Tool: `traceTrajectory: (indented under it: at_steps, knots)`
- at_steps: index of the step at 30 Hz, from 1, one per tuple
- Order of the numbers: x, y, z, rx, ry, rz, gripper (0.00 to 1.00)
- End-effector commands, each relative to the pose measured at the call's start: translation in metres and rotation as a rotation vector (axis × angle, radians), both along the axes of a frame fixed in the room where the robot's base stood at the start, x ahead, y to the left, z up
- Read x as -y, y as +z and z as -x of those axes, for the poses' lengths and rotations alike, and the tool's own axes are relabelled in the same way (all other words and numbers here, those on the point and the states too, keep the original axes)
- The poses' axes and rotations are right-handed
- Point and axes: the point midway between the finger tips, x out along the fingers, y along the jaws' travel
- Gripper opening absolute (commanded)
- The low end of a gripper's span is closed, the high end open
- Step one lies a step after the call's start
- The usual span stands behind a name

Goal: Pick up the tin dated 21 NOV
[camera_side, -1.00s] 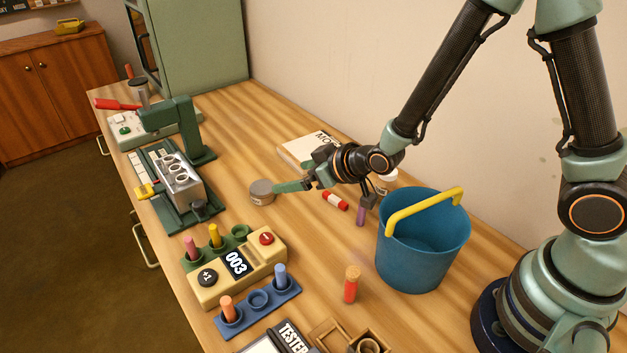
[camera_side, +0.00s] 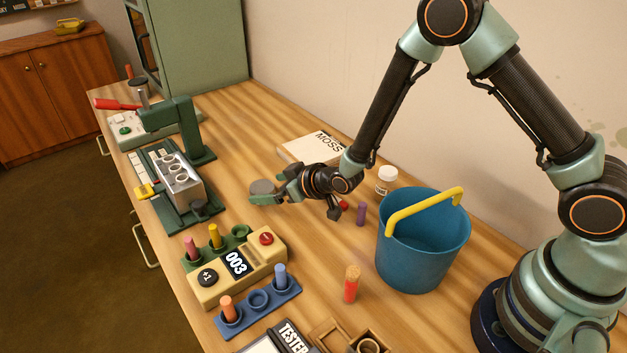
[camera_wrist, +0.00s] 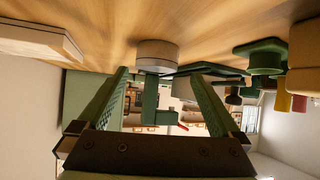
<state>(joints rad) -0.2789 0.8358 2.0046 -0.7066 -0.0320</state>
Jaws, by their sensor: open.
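A low round grey tin (camera_side: 262,187) stands on the table left of the white book. No date can be read on it in either view. My gripper (camera_side: 270,190) is low over the table at the tin, its jaws apart, and one green finger hides part of the tin's near side. In the wrist view, where the table is at the top, the tin (camera_wrist: 157,52) shows in line with the gap between the two fingers (camera_wrist: 158,77). I cannot tell how far it is between them. A white jar (camera_side: 386,180) with a label stands behind the bucket.
A blue bucket (camera_side: 415,250) with a yellow handle stands right of my gripper. A book marked MOSS (camera_side: 310,146) lies behind it. A green press (camera_side: 178,185) is to the left; a counter box (camera_side: 240,268) is in front. A purple stick (camera_side: 361,214) stands nearby.

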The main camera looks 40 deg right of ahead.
Motion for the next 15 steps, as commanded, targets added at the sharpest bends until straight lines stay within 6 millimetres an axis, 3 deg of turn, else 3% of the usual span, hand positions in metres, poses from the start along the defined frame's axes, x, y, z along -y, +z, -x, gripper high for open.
traceTrajectory:
  at_steps: [9,15]
  knots:
    - [-0.004,-0.023,-0.031,0.001,-0.006,0.004,1.0]
    - [-0.005,-0.026,-0.037,0.0,-0.006,0.004,1.0]
